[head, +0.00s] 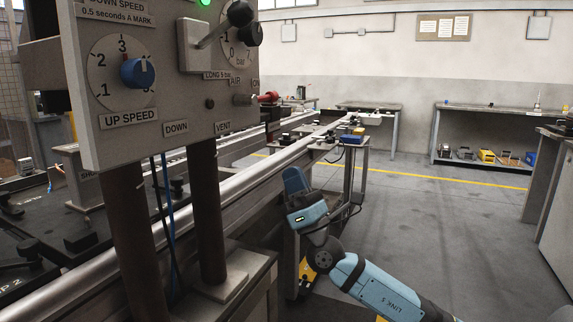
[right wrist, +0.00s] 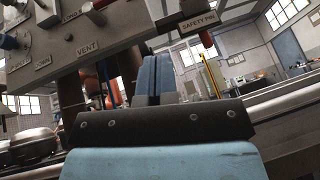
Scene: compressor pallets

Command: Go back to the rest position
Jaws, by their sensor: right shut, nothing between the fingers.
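My right gripper (head: 294,180) is in the middle of the head view, beside the rail and to the right of the control panel. Its blue fingers point up and are shut with nothing between them. In the right wrist view the two blue fingers (right wrist: 154,78) stand side by side, pressed together. The grey control panel (head: 170,90) fills the upper left of the head view, with a blue UP SPEED knob (head: 138,72) and a lit green lamp (head: 204,2). The gripper is apart from the panel. My left gripper is not in view.
A long metal rail (head: 255,190) runs from the lower left into the distance, close beside my right arm. A small table with coloured items stands behind the gripper. A shelf bench (head: 490,135) stands at the back right. The grey floor (head: 440,215) on the right is clear.

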